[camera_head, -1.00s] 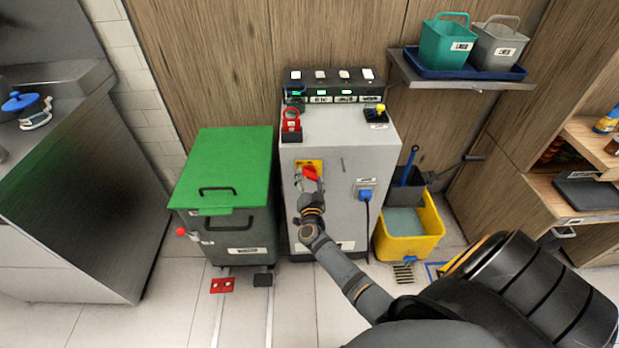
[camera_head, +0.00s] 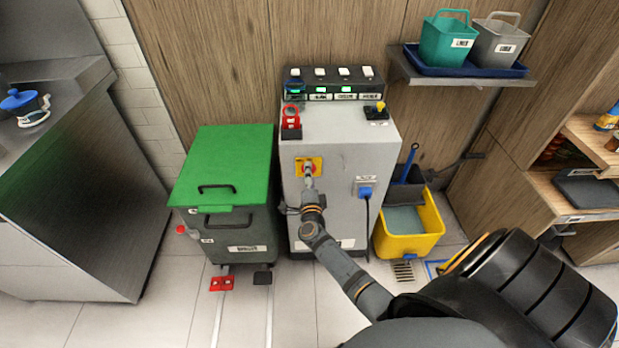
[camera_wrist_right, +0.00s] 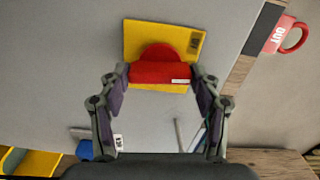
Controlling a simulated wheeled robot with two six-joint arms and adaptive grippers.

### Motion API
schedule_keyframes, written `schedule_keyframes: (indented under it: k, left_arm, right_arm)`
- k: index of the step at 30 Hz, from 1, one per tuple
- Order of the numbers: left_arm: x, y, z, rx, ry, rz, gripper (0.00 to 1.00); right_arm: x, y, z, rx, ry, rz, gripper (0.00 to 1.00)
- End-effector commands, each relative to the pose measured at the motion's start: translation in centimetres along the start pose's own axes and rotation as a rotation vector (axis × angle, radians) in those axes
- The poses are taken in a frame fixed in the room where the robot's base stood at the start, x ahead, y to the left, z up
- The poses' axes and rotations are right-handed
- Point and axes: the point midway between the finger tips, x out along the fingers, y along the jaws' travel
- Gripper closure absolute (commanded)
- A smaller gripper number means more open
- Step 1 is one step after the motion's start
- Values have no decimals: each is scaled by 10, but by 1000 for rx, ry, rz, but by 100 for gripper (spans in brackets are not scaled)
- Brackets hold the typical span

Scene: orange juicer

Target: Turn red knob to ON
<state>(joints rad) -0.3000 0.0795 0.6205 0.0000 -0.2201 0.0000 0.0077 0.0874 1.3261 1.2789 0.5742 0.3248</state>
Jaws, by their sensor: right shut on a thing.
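The red knob (camera_head: 308,168) sits on a yellow square plate on the upper front face of the grey cabinet (camera_head: 340,135). In the right wrist view the knob (camera_wrist_right: 160,73) shows as a red bar with a rounded red part behind it, on the yellow plate (camera_wrist_right: 139,38). My right gripper (camera_wrist_right: 161,77) has its two fingers on opposite ends of the bar and is shut on it. In the head view my right gripper (camera_head: 309,184) reaches the knob from below and partly covers it. The plate's lettering is too small to read surely. My left gripper is not in view.
A red padlock-like item (camera_head: 291,122) and a small yellow-topped control (camera_head: 377,110) are on the cabinet top. A blue plug (camera_head: 365,192) with a cable is right of the knob. A green-lidded bin (camera_head: 222,170) stands left, a yellow bucket (camera_head: 410,235) right.

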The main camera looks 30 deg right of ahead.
Motion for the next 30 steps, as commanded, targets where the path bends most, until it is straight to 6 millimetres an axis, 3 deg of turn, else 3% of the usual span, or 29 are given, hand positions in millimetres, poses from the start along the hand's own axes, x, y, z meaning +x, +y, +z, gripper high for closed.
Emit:
schedule_keyframes:
  k: [9, 26, 27, 30]
  left_arm:
    - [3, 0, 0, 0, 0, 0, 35]
    - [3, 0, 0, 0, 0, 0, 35]
    - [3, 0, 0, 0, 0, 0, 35]
    - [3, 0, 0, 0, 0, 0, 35]
  right_arm:
    - [0, 1, 0, 113, -1, 1, 68]
    - [-1, 1, 0, 139, 0, 3, 68]
    - [-1, 1, 0, 140, 0, 3, 31]
    - [0, 1, 0, 139, 0, 2, 17]
